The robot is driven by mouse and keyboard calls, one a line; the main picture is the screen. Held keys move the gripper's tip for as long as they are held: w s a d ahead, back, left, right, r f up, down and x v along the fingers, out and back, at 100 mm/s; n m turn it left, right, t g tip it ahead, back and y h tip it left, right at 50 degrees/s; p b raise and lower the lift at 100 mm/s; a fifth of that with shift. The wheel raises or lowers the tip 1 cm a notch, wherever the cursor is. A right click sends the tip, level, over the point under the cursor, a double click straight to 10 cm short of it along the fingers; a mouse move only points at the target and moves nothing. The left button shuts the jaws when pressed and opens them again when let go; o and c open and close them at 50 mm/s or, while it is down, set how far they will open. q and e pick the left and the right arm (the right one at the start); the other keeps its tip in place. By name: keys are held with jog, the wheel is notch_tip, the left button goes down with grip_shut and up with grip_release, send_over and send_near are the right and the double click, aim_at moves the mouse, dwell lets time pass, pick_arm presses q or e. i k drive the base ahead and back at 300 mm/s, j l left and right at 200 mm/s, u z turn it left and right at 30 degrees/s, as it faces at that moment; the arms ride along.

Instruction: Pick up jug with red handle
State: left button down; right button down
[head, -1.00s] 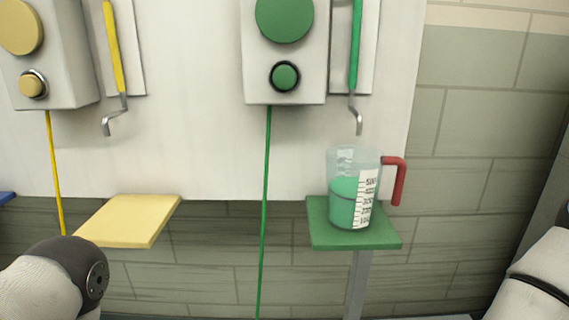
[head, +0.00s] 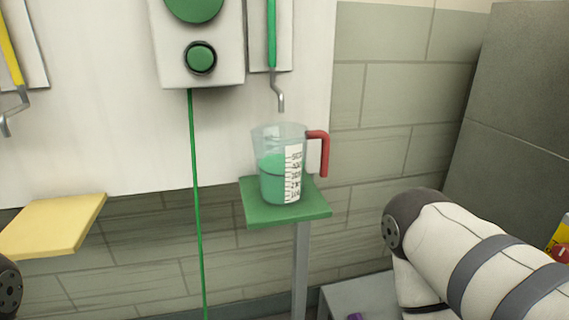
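The clear measuring jug (head: 272,170) with green liquid in it stands upright on a green square shelf (head: 290,214) in the head view. Its red handle (head: 324,152) points to the right. A white label with markings is on its side. My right arm shows at the lower right, apart from the jug, but its gripper is out of frame. Only a small dark part of my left arm shows at the lower left edge, and its gripper is not seen. Nothing touches the jug except the shelf.
A metal spout (head: 280,98) hangs just above the jug. A grey box with a green button (head: 201,57) is on the white panel, with a green cord (head: 196,200) below it. A yellow shelf (head: 50,226) is at the left. A grey surface (head: 360,298) stands low at the right.

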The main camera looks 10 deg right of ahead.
aim_at(280, 148)
jog(key=j+z, duration=0.1)
jog(key=z, duration=0.4)
jog(key=k+z, duration=0.1)
jog(key=z, duration=0.4)
jog(key=k+z, duration=0.1)
jog(key=z, duration=0.4)
jog(key=j+z, duration=0.1)
jog(key=z, duration=0.4)
jog(key=k+z, duration=0.15)
jog(key=z, duration=0.35)
jog(key=l+z, duration=0.1)
jog(key=z, duration=0.4)
jog(key=u, duration=2.3)
